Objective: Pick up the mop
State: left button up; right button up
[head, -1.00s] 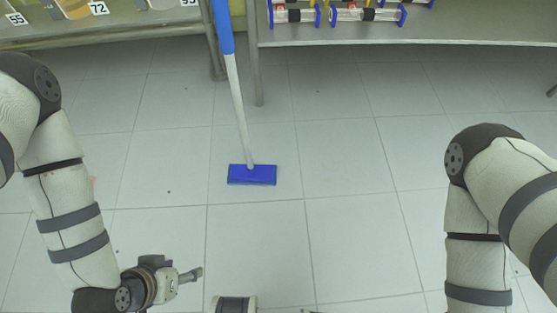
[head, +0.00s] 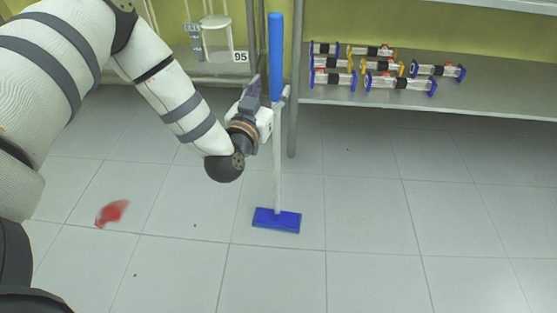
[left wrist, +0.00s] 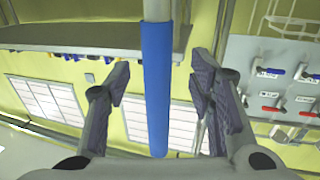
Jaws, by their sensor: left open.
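The mop stands upright on the tiled floor in the head view, with a blue handle grip (head: 276,58), a pale shaft (head: 278,160) and a flat blue head (head: 276,220) on the tiles. My left gripper (head: 284,95) is at the mop near the lower end of the blue grip. In the left wrist view the blue grip (left wrist: 156,90) shows between the two spread fingers of my left gripper (left wrist: 158,100), with a gap on each side. My right gripper is not in view.
A grey shelf (head: 450,113) with several glass reactors (head: 400,83) stands right of the mop. Another shelf with a card marked 95 (head: 240,57) is behind my left arm. A red patch (head: 112,212) lies on the floor at left. The floor in front is clear.

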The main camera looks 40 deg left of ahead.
aim_at(274, 87)
pick_arm(q)
jog(key=x, duration=0.4)
jog(key=shift+d+f+b, duration=0.1)
jog(key=shift+d+b, duration=0.05)
jog(key=shift+b, duration=0.2)
grip_shut()
